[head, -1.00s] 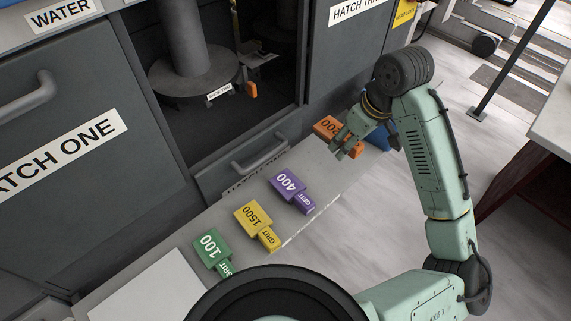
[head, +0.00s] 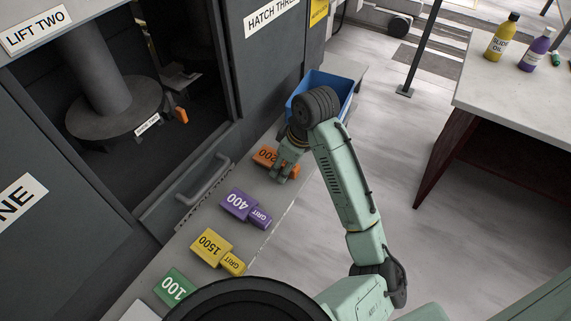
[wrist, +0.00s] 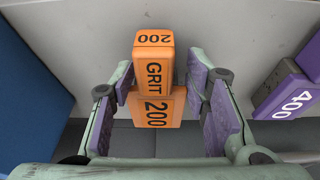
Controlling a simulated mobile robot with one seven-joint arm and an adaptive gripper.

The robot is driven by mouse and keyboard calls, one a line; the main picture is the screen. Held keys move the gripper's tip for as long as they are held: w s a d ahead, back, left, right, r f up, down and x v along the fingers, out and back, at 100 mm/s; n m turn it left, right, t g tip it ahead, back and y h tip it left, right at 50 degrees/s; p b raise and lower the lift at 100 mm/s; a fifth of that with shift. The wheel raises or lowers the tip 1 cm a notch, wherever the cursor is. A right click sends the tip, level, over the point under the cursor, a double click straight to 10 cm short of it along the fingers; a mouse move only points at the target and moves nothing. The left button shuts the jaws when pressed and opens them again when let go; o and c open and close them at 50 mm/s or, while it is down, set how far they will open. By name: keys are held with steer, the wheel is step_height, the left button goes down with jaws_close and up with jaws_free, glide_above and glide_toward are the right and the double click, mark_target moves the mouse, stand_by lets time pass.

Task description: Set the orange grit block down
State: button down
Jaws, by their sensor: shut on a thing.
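The orange grit block (head: 266,155), marked 200, is at the far end of the grey ledge, beyond the purple block. My gripper (head: 288,170) is over it and partly hides it in the head view.
A blue bin (head: 345,84) is just beyond my gripper. An open hatch (head: 150,170) is at left.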

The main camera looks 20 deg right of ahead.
steer(key=c, duration=0.9)
jaws_free()
steer(key=shift+f, duration=0.1)
steer(key=v, duration=1.2)
